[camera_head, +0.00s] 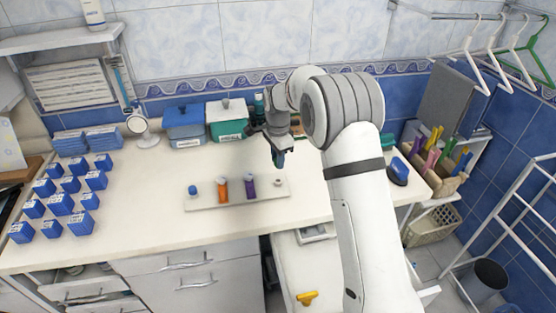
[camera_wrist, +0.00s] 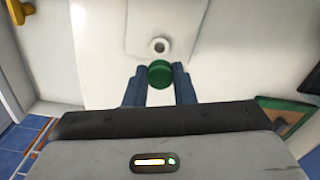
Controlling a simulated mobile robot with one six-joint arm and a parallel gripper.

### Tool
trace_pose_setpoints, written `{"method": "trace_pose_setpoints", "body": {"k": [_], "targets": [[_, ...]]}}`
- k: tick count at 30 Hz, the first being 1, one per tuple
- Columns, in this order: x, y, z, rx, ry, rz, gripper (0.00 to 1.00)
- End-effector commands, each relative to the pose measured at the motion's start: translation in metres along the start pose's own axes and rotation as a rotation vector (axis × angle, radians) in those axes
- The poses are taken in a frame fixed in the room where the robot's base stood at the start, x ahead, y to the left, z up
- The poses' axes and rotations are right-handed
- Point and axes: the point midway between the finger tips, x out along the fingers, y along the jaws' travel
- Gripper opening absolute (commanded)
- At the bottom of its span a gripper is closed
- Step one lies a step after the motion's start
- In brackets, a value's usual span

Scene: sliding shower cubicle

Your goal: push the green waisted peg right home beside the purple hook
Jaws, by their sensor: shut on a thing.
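The green waisted peg (camera_wrist: 160,73) is between the two blue fingers of my gripper (camera_wrist: 160,84) in the wrist view, seen as a round green end. In the head view my gripper (camera_head: 279,152) points down and is shut on the peg, which is mostly hidden there. A pale board (camera_head: 225,202) lies on the counter. The purple hook (camera_head: 250,186) stands on it, with an empty round socket (camera_head: 278,182) to its right. That socket (camera_wrist: 159,46) also shows in the wrist view, just ahead of the peg. The peg is apart from it, above the board.
An orange piece (camera_head: 222,188) and a blue piece (camera_head: 193,191) stand on the same board. Several blue blocks (camera_head: 60,204) are at the left. Blue and green boxes (camera_head: 184,124) stand at the back. A yellow item (camera_head: 307,297) lies on a lower surface. The counter before the board is clear.

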Motion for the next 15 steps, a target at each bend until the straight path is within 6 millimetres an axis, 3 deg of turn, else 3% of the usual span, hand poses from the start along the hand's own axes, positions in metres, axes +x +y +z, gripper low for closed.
{"method": "trace_pose_setpoints", "body": {"k": [15], "targets": [[0.035, 0.0, 0.0, -0.003, 0.0, 0.0, 0.02]]}}
